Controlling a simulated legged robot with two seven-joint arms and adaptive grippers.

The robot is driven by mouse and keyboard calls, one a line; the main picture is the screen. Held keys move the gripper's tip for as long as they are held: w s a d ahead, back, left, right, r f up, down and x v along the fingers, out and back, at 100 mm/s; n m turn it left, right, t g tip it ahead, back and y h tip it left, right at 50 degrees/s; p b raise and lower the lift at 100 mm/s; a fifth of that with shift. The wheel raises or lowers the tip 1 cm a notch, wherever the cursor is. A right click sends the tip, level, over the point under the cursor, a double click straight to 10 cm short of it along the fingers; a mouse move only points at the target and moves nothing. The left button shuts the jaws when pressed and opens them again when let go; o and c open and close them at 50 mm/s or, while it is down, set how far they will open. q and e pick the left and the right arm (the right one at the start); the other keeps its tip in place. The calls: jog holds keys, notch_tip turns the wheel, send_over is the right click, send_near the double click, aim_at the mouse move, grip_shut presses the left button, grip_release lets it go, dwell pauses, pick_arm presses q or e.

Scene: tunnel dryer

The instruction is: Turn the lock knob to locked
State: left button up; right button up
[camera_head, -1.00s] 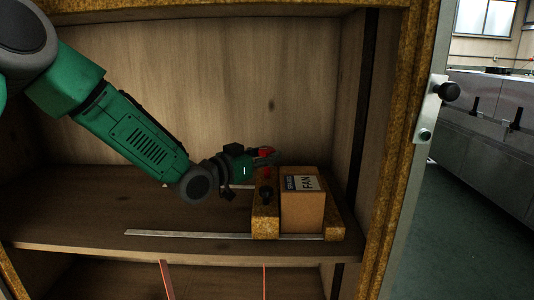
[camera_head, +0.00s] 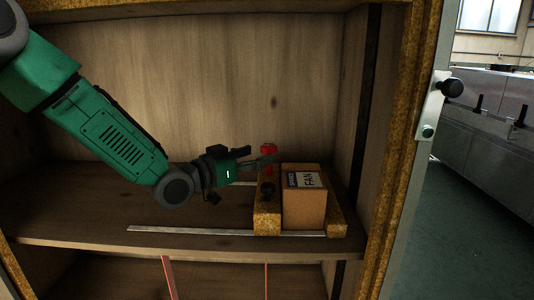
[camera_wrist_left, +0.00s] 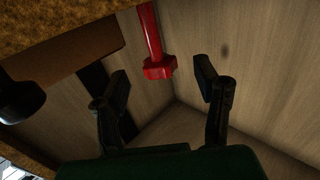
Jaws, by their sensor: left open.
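A red knob-like part on a red stem (camera_head: 268,152) stands behind a cork-coloured block (camera_head: 267,216) on the shelf; it also shows in the left wrist view (camera_wrist_left: 157,55). A black knob (camera_head: 267,190) sits on the block's front and shows at the left edge of the left wrist view (camera_wrist_left: 20,100). I cannot tell which knob is the lock, nor its lock position. My left gripper (camera_head: 266,161) is open and empty, close to the red part. In the left wrist view the red part's end lies beyond the fingers, above the gap between them (camera_wrist_left: 162,88).
A cardboard box labelled FAN (camera_head: 304,208) stands between cork-coloured blocks. A metal rail (camera_head: 190,231) runs along the shelf front (camera_head: 90,228). The cabinet's right post (camera_head: 405,130) has a metal plate with a black knob (camera_head: 452,88). The shelf's left part is clear.

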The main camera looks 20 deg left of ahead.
pick_arm(q)
jog(key=v, duration=0.7)
jog(key=shift+s+a, duration=0.15)
jog(key=shift+a, duration=0.05)
jog(key=shift+f, duration=0.1)
